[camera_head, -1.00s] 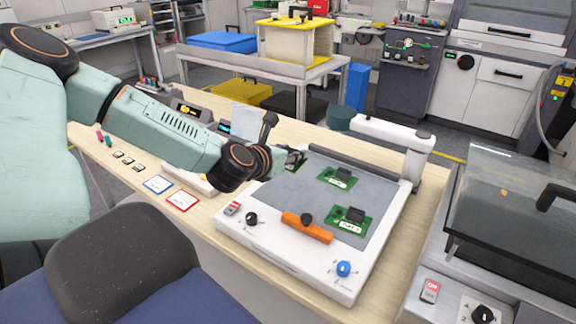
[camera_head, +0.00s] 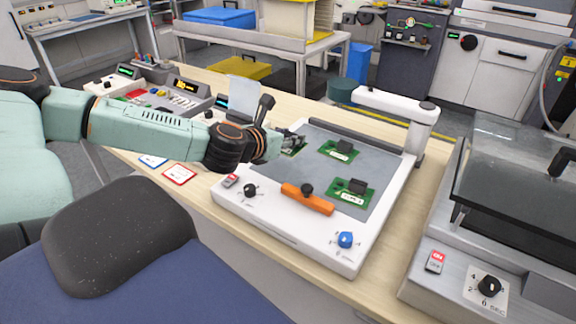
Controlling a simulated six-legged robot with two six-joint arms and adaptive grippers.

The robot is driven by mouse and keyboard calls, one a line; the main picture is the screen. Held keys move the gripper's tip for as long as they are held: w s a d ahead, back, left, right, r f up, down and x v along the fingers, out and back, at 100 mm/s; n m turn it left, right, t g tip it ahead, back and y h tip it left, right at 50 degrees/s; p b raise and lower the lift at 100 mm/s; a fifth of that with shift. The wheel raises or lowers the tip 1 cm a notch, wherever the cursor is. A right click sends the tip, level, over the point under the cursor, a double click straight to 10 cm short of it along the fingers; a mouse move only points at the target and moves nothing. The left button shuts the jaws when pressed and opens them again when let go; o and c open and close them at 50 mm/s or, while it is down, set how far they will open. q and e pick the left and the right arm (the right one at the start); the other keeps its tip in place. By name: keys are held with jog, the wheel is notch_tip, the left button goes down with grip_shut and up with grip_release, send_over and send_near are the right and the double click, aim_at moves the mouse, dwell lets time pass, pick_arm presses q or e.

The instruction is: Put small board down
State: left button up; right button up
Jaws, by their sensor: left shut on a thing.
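My left gripper (camera_head: 298,140) comes in from the left over the far left corner of a white machine with a grey bed (camera_head: 270,178). It is shut on a small green board (camera_head: 292,151), which is mostly hidden by the gripper. I cannot tell whether this board touches the bed. Two other green boards with black parts lie on the bed: one near its back (camera_head: 339,150) and one nearer the front right (camera_head: 351,193). My right gripper is not in view.
The machine has an orange handle (camera_head: 307,199), a blue knob (camera_head: 345,240) and a white arm (camera_head: 395,104) at its back right. A steel unit with a clear lid (camera_head: 520,170) stands at the right. A dark chair back (camera_head: 120,235) is in front.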

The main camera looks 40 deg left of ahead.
aim_at(289, 165)
pick_arm(q)
jog(key=shift+f+b, duration=2.5)
jog(key=shift+f, duration=0.55)
jog(key=shift+f, duration=0.2)
jog(key=o, duration=1.2)
jog(key=shift+r, duration=0.2)
